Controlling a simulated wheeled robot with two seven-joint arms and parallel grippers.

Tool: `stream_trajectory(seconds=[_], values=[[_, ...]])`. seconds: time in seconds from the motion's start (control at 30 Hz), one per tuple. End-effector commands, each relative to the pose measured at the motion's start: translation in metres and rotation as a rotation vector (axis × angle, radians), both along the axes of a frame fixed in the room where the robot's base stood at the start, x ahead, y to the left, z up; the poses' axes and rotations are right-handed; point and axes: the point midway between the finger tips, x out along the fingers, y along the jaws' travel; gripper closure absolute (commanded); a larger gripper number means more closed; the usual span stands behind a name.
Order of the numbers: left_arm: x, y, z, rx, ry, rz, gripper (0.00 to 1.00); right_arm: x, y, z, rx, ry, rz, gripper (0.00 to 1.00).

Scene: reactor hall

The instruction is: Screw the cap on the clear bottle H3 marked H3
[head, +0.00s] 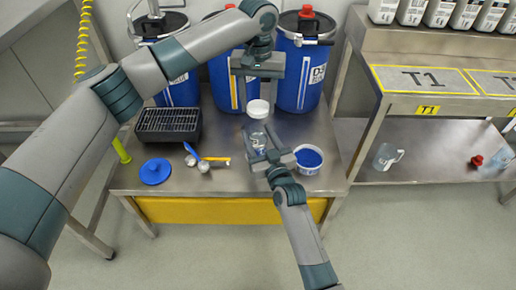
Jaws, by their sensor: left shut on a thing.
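My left gripper (258,106) points down above the middle of the table and is shut on the white cap (258,110). The cap is right over the clear bottle (257,138); I cannot tell whether they touch. The bottle looks upright, and its marking is too small to read. My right gripper (260,143) comes from the front, with its fingers around the bottle's sides. The fingers hide part of the bottle, and I cannot tell whether they grip it.
A white tub with blue contents (309,160) stands close right of my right gripper. A blue lid (156,171), a blue-handled scoop (192,153) and a black box (168,124) are left on the table (222,187). Blue drums (299,75) stand behind. A shelf bench (420,80) is right.

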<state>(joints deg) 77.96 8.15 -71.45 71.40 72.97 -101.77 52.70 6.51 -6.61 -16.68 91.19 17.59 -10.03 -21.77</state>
Motion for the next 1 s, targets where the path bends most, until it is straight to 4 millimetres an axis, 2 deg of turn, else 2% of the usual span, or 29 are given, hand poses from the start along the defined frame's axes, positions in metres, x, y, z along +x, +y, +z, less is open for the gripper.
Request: stream_trajectory(seconds=[0.03,0.1,0.2,0.37,0.73,1.0], values=[[0.000,0.000,0.000,0.000,0.000,0.000,0.70,0.000,0.000,0.000,0.000,0.000,0.000,0.61],[0.000,0.000,0.000,0.000,0.000,0.000,0.70,0.000,0.000,0.000,0.000,0.000,0.000,0.78],[0.000,0.000,0.000,0.000,0.000,0.000,0.70,0.000,0.000,0.000,0.000,0.000,0.000,0.97],[0.000,0.000,-0.006,0.000,0.001,0.000,0.70,0.000,0.000,0.000,0.000,0.000,0.000,0.97],[-0.001,0.000,-0.046,0.001,0.002,0.001,0.70,0.000,0.000,0.000,0.000,0.001,0.000,0.97],[0.000,0.000,-0.050,0.002,0.000,0.000,0.70,0.000,0.000,0.000,0.000,0.001,0.000,0.97]])
